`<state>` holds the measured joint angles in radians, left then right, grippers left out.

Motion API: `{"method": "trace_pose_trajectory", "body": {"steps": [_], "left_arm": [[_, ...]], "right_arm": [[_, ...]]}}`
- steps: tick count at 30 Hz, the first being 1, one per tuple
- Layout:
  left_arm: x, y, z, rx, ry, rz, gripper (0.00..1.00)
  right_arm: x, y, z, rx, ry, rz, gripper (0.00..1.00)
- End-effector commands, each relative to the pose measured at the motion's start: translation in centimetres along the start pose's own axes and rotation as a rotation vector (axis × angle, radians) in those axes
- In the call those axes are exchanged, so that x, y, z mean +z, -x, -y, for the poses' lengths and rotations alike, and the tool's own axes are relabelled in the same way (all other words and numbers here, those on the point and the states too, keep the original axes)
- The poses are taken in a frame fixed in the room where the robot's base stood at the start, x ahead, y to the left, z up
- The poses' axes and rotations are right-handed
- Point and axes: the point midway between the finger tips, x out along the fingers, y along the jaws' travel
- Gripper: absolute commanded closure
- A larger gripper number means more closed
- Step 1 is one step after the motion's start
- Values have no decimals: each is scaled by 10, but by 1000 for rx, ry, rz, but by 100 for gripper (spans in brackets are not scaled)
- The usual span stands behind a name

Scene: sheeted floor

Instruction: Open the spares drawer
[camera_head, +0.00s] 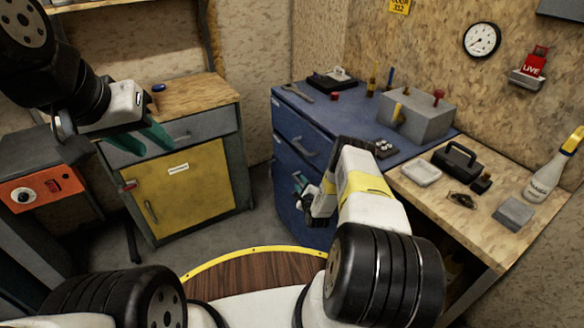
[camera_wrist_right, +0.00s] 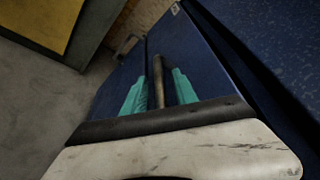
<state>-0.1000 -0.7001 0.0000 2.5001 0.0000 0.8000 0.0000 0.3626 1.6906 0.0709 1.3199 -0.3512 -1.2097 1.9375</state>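The blue drawer cabinet (camera_head: 285,190) stands at centre, with an upper drawer bearing a grey handle (camera_head: 297,144) and another front below. I cannot read which drawer is the spares one. My right gripper (camera_head: 300,184) is at the lower front. In the right wrist view its teal fingers (camera_wrist_right: 160,90) are apart, one on each side of a bar handle (camera_wrist_right: 158,75); narrow gaps show and I cannot see firm contact. The drawer fronts look closed. My left gripper (camera_head: 153,141) hangs empty in front of the yellow-door cabinet, its teal fingers apart.
The yellow-door cabinet (camera_head: 181,188) stands left, with an orange-fronted unit (camera_head: 42,191) beside it. A grey box (camera_head: 415,115) and tools lie on the blue cabinet's top. A wooden bench (camera_head: 465,195) with a bottle (camera_head: 550,178) is at right. Grey floor (camera_head: 215,238) is clear between the cabinets.

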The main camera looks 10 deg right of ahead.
Motion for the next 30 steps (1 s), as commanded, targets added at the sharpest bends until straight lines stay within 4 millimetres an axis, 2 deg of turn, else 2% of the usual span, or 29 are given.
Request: {"method": "trace_pose_trajectory", "body": {"steps": [7,8,12,13,30], "left_arm": [[0,0,0,0,0,0,64],[0,0,0,0,0,0,64],[0,0,0,0,0,0,64],[0,0,0,0,0,0,64],[0,0,0,0,0,0,64]], "right_arm": [[0,-1,0,0,0,0,66],[0,-1,0,0,0,0,70],[0,-1,0,0,0,0,97],[0,-1,0,0,0,0,100],[0,-1,0,0,0,-1,100]]}}
